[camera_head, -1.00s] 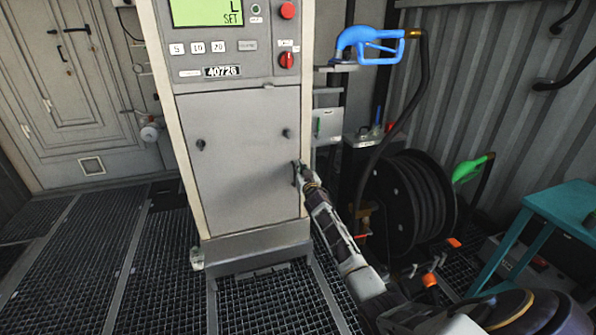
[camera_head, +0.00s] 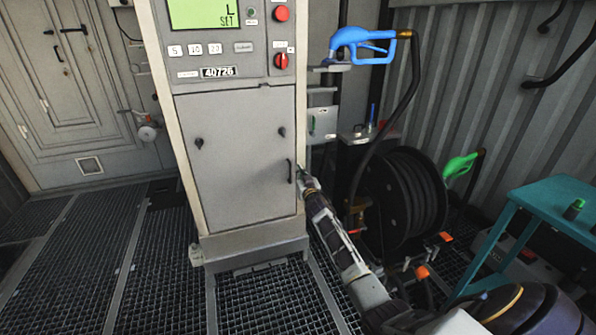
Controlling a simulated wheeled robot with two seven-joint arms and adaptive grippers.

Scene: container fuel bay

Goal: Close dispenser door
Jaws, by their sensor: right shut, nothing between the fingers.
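The dispenser (camera_head: 176,150) stands upright at centre, its grey lower door (camera_head: 240,150) looking flush with the front frame. Two dark latch knobs sit on the door, a left one (camera_head: 199,143) and a right one (camera_head: 282,131). A dark vertical handle (camera_head: 289,171) is on the door's right edge. My right gripper (camera_head: 301,171) is shut and empty, just right of the handle. A small gap seems to lie between them, but contact is hard to judge. My left gripper is not in view.
A blue nozzle (camera_head: 352,40) hangs right of the dispenser, above a black hose reel (camera_head: 400,200). A green nozzle (camera_head: 462,164) and a teal table (camera_head: 550,205) are further right. Grated floor (camera_head: 90,260) is clear at the left.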

